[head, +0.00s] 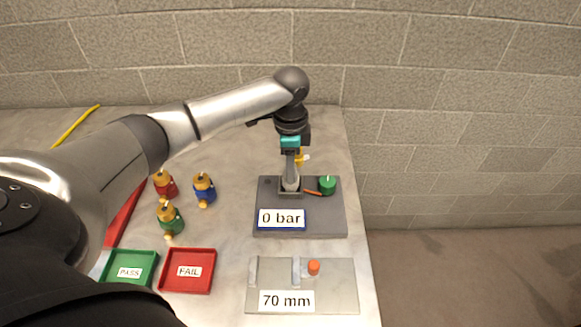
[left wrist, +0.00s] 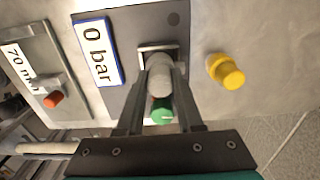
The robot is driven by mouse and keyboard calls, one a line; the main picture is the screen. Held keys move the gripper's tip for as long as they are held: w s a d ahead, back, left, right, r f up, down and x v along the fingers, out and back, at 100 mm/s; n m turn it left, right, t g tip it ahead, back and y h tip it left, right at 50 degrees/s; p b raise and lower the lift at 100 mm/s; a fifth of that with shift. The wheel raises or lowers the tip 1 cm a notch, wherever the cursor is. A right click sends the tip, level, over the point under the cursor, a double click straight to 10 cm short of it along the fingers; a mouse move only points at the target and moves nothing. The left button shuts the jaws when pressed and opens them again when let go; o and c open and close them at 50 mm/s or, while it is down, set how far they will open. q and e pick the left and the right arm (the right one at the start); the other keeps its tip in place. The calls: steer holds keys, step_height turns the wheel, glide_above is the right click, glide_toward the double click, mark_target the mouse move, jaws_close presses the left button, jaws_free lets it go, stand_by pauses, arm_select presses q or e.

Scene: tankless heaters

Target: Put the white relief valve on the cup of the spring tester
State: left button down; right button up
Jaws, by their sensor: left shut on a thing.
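The spring tester is a dark grey plate (head: 328,222) with a "0 bar" display (head: 282,218), a green knob (head: 327,185) and an orange lever. Its cup (head: 281,192) has a square grey rim, which also shows in the left wrist view (left wrist: 142,51). My left gripper (head: 290,180) points down over the cup, shut on the white relief valve (left wrist: 160,75). The white valve (head: 291,184) is upright at the cup, partly hidden by the fingers. I cannot tell whether it touches the cup floor. My right gripper is not in view.
Red (head: 165,185), blue (head: 204,188) and green (head: 170,217) valves stand left of the tester. A yellow valve (left wrist: 227,72) stands behind it. Green PASS (head: 149,257) and red FAIL (head: 213,258) trays and a 70 mm gauge (head: 342,285) lie in front. A block wall stands behind.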

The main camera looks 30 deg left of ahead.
arm_select(q)
steer(key=shift+f, duration=0.1)
steer(key=c, duration=0.6)
jaws_free()
steer(key=shift+o, duration=0.2)
step_height(320, 180, up, 12)
steer(key=p, duration=0.1)
steer(key=shift+p, duration=0.3)
